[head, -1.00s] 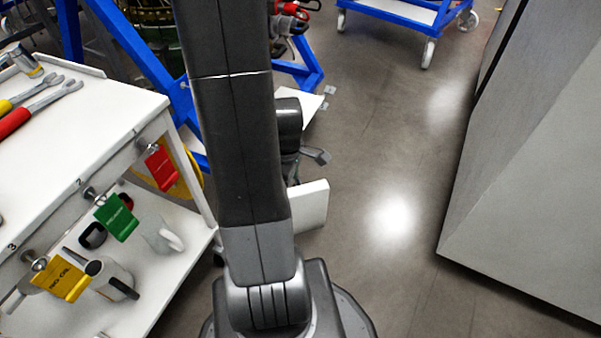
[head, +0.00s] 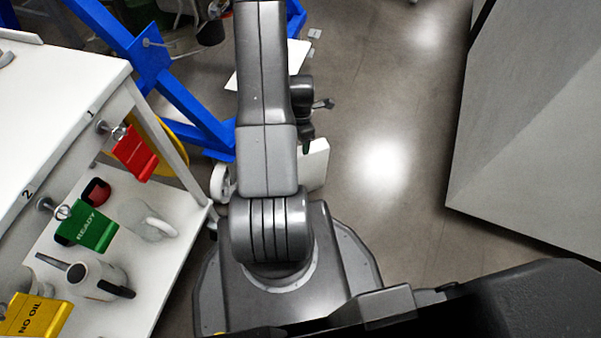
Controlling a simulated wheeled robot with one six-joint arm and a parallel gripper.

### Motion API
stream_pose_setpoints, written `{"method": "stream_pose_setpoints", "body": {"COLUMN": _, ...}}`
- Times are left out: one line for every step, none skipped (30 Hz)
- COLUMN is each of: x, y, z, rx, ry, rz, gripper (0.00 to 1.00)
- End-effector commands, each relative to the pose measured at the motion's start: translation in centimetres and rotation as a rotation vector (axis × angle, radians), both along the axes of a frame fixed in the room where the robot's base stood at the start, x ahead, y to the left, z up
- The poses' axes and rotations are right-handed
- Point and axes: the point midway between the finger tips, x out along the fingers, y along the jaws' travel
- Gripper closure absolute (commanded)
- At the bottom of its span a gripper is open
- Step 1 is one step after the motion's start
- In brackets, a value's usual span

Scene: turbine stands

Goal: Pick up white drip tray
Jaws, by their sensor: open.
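A flat white piece (head: 298,56), which looks like the white drip tray, lies low by the foot of the blue stand. My arm crosses in front of its middle, so only its left and right parts show. My gripper (head: 313,124) is partly hidden beside my arm, nearer to me than this white piece. Its dark fingers are apart, and I see nothing held between them. A second white, box-like thing (head: 316,166) shows just below the gripper, partly behind my arm; I cannot tell what it is.
A white cart (head: 60,95) stands at the left, with red, green and yellow tags and cans on its lower shelf. The blue stand frame (head: 190,110) is behind it. A large grey block (head: 530,140) stands at the right. The floor between is clear.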

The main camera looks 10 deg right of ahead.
Motion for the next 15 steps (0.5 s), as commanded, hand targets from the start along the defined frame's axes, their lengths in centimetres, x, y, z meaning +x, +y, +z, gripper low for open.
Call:
{"method": "stream_pose_setpoints", "body": {"x": -0.1, "y": 0.0, "z": -1.3, "rx": 0.000, "ry": 0.003, "rz": 0.000, "gripper": 0.34}}
{"method": "stream_pose_setpoints", "body": {"x": -0.1, "y": 0.0, "z": -1.7, "rx": 0.000, "ry": 0.003, "rz": -0.001, "gripper": 0.34}}
{"method": "stream_pose_setpoints", "body": {"x": -0.1, "y": 0.0, "z": -2.2, "rx": 0.000, "ry": 0.003, "rz": -0.001, "gripper": 0.34}}
{"method": "stream_pose_setpoints", "body": {"x": -0.1, "y": 0.0, "z": -2.5, "rx": 0.001, "ry": 0.002, "rz": -0.001, "gripper": 0.34}}
{"method": "stream_pose_setpoints", "body": {"x": -0.1, "y": 0.0, "z": -2.8, "rx": 0.000, "ry": 0.001, "rz": -0.001, "gripper": 0.34}}
{"method": "stream_pose_setpoints", "body": {"x": 0.0, "y": 0.0, "z": -3.0, "rx": 0.000, "ry": 0.001, "rz": -0.001, "gripper": 0.34}}
{"method": "stream_pose_setpoints", "body": {"x": 0.0, "y": 0.0, "z": -3.1, "rx": 0.000, "ry": 0.001, "rz": -0.001, "gripper": 0.34}}
{"method": "stream_pose_setpoints", "body": {"x": -0.1, "y": 0.0, "z": -3.2, "rx": 0.000, "ry": 0.001, "rz": -0.001, "gripper": 0.34}}
{"method": "stream_pose_setpoints", "body": {"x": -0.1, "y": 0.0, "z": -3.4, "rx": 0.000, "ry": 0.001, "rz": -0.001, "gripper": 0.34}}
{"method": "stream_pose_setpoints", "body": {"x": -0.1, "y": 0.0, "z": -3.5, "rx": 0.000, "ry": 0.001, "rz": -0.001, "gripper": 0.34}}
{"method": "stream_pose_setpoints", "body": {"x": -0.1, "y": 0.0, "z": -3.7, "rx": 0.001, "ry": 0.001, "rz": -0.001, "gripper": 0.34}}
{"method": "stream_pose_setpoints", "body": {"x": -0.1, "y": -0.1, "z": -4.1, "rx": 0.001, "ry": 0.002, "rz": -0.002, "gripper": 0.34}}
{"method": "stream_pose_setpoints", "body": {"x": -0.1, "y": -0.1, "z": -4.5, "rx": 0.001, "ry": 0.002, "rz": -0.002, "gripper": 0.34}}
{"method": "stream_pose_setpoints", "body": {"x": -0.1, "y": -0.2, "z": -4.9, "rx": 0.001, "ry": 0.002, "rz": -0.002, "gripper": 0.34}}
{"method": "stream_pose_setpoints", "body": {"x": -0.1, "y": -0.2, "z": -5.5, "rx": 0.000, "ry": 0.001, "rz": -0.002, "gripper": 0.34}}
